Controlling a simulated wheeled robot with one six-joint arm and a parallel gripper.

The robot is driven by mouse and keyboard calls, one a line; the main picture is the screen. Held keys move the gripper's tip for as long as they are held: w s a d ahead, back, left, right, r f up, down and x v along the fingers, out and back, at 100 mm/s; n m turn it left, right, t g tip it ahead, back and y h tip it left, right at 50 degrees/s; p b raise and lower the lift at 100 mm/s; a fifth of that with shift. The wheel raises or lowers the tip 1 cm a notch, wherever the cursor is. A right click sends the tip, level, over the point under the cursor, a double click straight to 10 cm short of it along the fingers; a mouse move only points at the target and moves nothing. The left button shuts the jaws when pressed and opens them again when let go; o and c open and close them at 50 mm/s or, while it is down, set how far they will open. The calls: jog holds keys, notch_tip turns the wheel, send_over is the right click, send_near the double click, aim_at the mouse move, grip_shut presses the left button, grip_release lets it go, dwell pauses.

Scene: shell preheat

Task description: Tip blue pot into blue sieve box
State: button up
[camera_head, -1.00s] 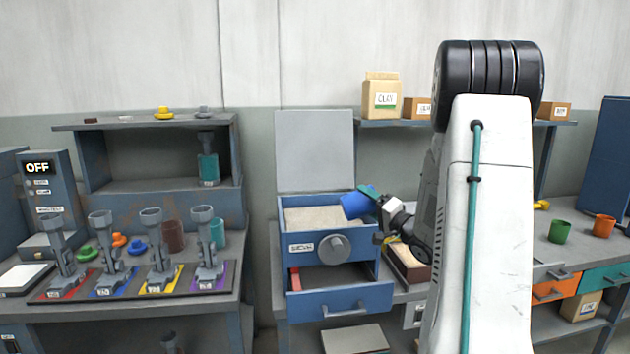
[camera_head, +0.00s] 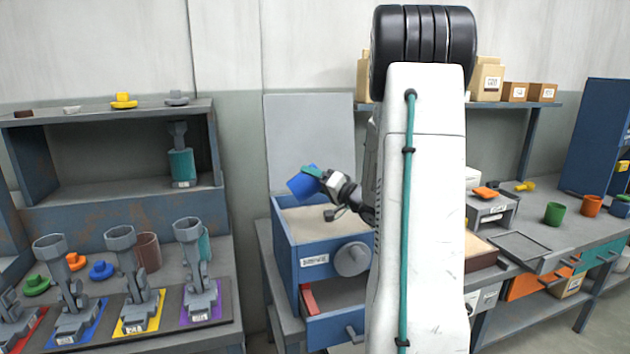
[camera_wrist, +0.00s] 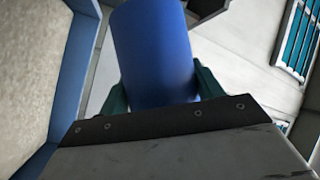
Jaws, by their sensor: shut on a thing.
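In the wrist view the blue pot (camera_wrist: 152,55) sits between the two green fingers of my gripper (camera_wrist: 160,88), and the pale filling of the sieve box (camera_wrist: 30,60) lies to the left. The pot's inside is hidden.
A drawer (camera_head: 335,325) stands partly open below the sieve box. On the left bench (camera_head: 200,335) stand several grey burner-like stands on coloured mats. Green (camera_head: 554,214) and orange pots (camera_head: 591,205) stand on the right bench. My arm hides the middle.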

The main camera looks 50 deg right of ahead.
jog(key=n, duration=0.1)
jog(key=n+g, duration=0.1)
jog(key=d+n+g, duration=0.1)
jog(key=shift+s+r+n, duration=0.25)
jog(key=shift+r+n, duration=0.05)
jog(key=shift+r, duration=0.1)
jog(key=shift+n+g+h, duration=0.5)
jog(key=shift+n+g, duration=0.2)
jog(key=shift+n, duration=0.1)
jog(key=n+g, duration=0.1)
jog(key=n+h, duration=0.1)
jog(key=n+g, duration=0.1)
jog(key=shift+s+d+r+n+g, duration=0.25)
jog(key=shift+d+r+n+g, duration=0.05)
jog(key=shift+d+r, duration=0.1)
jog(key=shift+a+f, duration=0.1)
jog(key=shift+a, duration=0.05)
